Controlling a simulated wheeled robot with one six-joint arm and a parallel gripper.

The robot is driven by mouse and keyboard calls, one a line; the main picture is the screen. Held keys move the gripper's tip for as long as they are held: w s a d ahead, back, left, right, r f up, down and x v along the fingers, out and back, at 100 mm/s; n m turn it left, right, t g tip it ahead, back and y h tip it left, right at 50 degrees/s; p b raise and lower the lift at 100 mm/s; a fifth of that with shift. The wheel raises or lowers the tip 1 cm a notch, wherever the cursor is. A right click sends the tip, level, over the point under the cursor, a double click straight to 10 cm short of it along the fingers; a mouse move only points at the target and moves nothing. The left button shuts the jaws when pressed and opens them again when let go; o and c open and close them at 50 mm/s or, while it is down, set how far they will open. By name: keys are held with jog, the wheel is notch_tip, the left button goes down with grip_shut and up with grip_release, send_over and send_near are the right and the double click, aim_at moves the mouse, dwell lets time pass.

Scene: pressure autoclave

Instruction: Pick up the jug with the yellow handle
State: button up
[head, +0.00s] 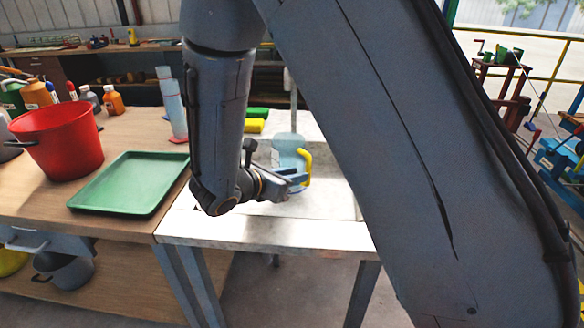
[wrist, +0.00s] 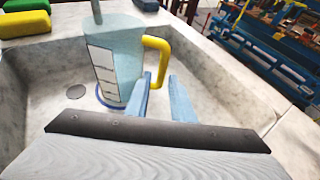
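The jug is pale blue and see-through, with a white marked panel and a yellow handle. It stands upright in a stone sink basin (wrist: 215,95). In the wrist view the jug (wrist: 118,58) is left of centre and its handle (wrist: 163,55) points right. In the head view the jug (head: 288,150) is partly hidden by my gripper (head: 298,181). My gripper's blue fingers are apart in the wrist view (wrist: 160,80), with nothing clearly held. The fingertips are close to the handle's lower part, one on each side in the picture; I cannot tell whether they touch it.
Basin walls surround the jug, and a drain (wrist: 76,92) is at its left. A tap column (head: 293,105) rises behind it. Green (head: 258,113) and yellow (head: 252,126) sponges lie on the back-left rim. A green tray (head: 130,182) and red pot (head: 62,140) stand on the wooden bench.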

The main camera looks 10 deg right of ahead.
jog(key=x, duration=0.5)
jog(key=shift+p, duration=0.35)
jog(key=x, duration=0.2)
jog(key=p+x, duration=0.1)
jog(key=x, duration=0.1)
jog(key=shift+d+r, duration=0.15)
jog(key=shift+d, duration=0.15)
jog(key=shift+w+d, duration=0.3)
grip_shut()
dwell(0.5)
